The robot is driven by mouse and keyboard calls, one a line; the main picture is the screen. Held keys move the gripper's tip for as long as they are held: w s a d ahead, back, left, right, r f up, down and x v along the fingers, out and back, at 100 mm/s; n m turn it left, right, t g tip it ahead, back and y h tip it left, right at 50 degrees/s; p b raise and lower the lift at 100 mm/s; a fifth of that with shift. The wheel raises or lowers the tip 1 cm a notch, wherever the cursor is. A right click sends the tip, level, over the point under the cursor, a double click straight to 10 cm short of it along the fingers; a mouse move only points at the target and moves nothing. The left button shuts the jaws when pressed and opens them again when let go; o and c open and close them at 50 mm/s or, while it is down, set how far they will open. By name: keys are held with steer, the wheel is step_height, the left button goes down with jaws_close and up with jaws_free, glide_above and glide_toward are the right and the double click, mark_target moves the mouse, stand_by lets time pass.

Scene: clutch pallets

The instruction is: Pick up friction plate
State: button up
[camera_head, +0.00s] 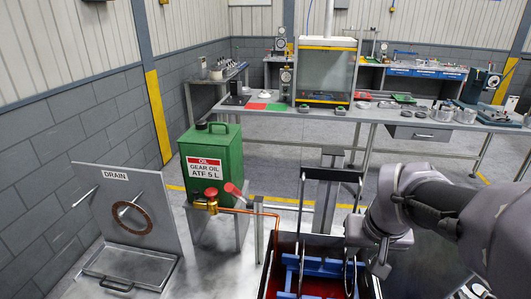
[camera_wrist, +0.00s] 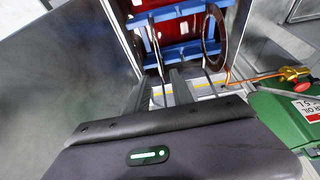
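In the wrist view a brown ring-shaped friction plate (camera_wrist: 225,45) stands on edge in a blue rack (camera_wrist: 180,52). A second thin plate (camera_wrist: 154,42) stands to its left, nearly edge-on. In the head view the blue rack (camera_head: 322,266) sits in a dark tub with red inside, and a thin plate edge (camera_head: 350,277) shows in it. Another brown ring (camera_head: 132,218) is at the peg on the panel marked DRAIN. My gripper (camera_head: 379,263) is above the tub's right side, apparently clear of the plates.
A green oil can (camera_head: 212,160) stands left of the tub, with a brass valve (camera_head: 211,197) and copper pipe beside it. A tall black handle (camera_head: 333,174) rises over the rack. A workbench (camera_head: 300,114) with tools stands behind.

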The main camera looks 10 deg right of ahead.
steer(key=b+x, duration=0.2)
steer(key=x, duration=0.3)
steer(key=b+x, duration=0.1)
steer(key=x, duration=0.5)
steer(key=shift+w+d+b, duration=0.1)
steer(key=shift+w+b, duration=0.15)
steer(key=shift+b, duration=0.15)
steer(key=shift+s+r, duration=0.1)
steer(key=shift+r, duration=0.1)
steer(key=shift+c, duration=0.9)
jaws_close()
